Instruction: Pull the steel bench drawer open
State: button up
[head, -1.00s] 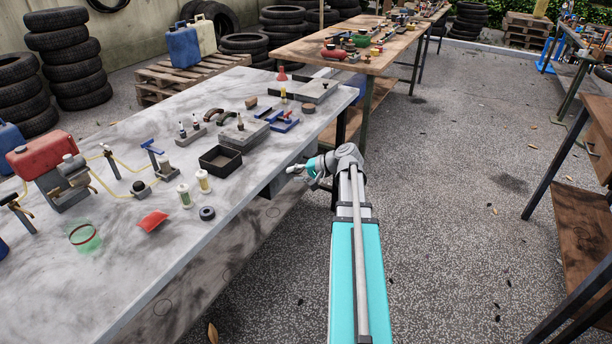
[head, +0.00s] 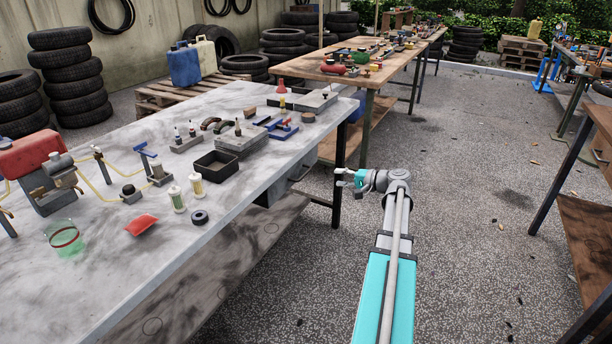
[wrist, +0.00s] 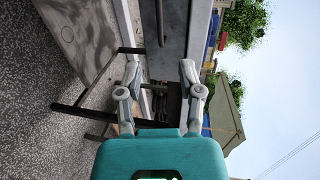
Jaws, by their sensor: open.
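The steel bench drawer (head: 299,170) is a grey metal box under the right edge of the grey bench top (head: 85,275). In the wrist view, turned sideways, its grey front (wrist: 174,40) fills the upper middle, with a thin dark handle-like bar (wrist: 160,22) on it. I cannot tell from these views whether it stands out at all. My gripper (head: 342,177) is open and empty, to the right of the drawer and apart from it. In the wrist view its two fingers (wrist: 160,67) are spread, with the drawer front beyond and between them.
A black open tray (head: 216,165), a red packet (head: 141,224) and a green glass (head: 64,238) are among the items on the bench. A bench leg (head: 337,200) stands near my gripper. A wooden table (head: 347,77) stands behind.

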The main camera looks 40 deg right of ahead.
aim_at(305, 175)
jog(key=b+x, duration=0.3)
jog(key=x, duration=1)
jog(key=shift+w+a, duration=0.25)
jog(key=shift+w, duration=0.1)
grip_shut()
jog(key=shift+w+d, duration=0.1)
jog(key=shift+d, duration=0.15)
jog(key=shift+a, duration=0.3)
